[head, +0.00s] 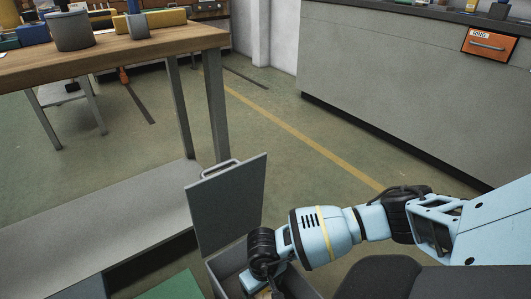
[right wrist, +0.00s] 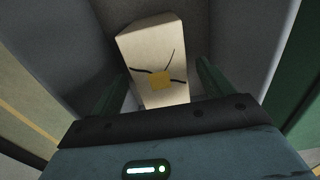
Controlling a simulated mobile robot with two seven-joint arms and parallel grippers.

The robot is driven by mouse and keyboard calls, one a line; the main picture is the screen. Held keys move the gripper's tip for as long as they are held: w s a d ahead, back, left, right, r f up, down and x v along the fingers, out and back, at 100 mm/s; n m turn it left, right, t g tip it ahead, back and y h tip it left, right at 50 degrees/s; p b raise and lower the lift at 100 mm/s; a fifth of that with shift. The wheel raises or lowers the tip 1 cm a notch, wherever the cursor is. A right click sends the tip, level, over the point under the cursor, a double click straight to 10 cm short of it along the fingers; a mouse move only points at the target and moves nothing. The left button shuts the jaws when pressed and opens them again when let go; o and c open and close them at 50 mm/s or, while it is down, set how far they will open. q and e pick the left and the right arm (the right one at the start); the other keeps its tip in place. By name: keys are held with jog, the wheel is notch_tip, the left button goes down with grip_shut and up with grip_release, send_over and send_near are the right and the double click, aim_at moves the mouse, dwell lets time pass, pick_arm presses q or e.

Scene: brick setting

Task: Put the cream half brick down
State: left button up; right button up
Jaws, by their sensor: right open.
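The cream half brick (right wrist: 155,50) shows in the right wrist view, pale with dark crack-like lines and a yellow square on its face. It is inside a grey box, whose open-topped body (head: 222,282) and raised lid (head: 226,205) show at the bottom of the head view. My right gripper (right wrist: 162,72) is open, with one green finger on each side of the brick and a gap visible beside them. In the head view my right arm reaches down into the box, hiding most of the inside. I cannot tell how firmly the brick rests on the box's bottom. My left gripper is not in view.
A wooden workbench (head: 120,48) with bins and a grey pot (head: 68,30) stands at upper left, above a low grey shelf (head: 100,220). A grey counter (head: 400,80) with an orange drawer (head: 487,45) is at right.

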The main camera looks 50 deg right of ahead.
notch_tip(320, 180, up, 6)
jog(key=shift+r+p, duration=0.25)
jog(key=shift+p, duration=0.75)
